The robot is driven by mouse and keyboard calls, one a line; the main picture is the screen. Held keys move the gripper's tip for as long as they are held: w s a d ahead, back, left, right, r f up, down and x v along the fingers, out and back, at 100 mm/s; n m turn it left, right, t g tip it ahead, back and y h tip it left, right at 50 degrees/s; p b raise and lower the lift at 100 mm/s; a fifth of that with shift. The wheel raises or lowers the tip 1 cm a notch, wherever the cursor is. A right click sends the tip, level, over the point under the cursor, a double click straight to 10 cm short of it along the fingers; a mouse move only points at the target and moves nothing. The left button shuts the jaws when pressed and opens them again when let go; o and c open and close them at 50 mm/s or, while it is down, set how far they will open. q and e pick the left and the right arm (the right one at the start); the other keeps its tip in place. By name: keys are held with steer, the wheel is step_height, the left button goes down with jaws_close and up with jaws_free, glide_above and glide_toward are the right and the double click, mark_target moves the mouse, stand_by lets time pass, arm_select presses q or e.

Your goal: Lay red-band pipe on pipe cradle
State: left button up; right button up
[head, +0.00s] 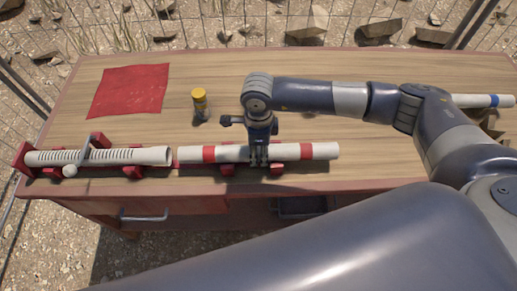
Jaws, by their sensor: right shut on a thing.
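The red-band pipe (232,153), white with two red bands, lies level along the front of the table. It is over the red pipe cradle (276,168), whose blocks show below and behind it. I cannot tell whether it rests fully on them. Its left end is close to the slotted white pipe (120,156), with a narrow gap between. My right gripper (259,158) comes down from above and is shut on the pipe near its middle. My left gripper is not in view.
The slotted pipe sits clamped in red supports at the left. A yellow-capped bottle (200,105) and a red cloth (128,90) stand and lie behind. A blue-band pipe (480,101) lies at the right, partly behind my arm. The wooden table (220,75) is clear at the back middle.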

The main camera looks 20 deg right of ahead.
steer(key=o, duration=1.4)
step_height(320, 180, up, 12)
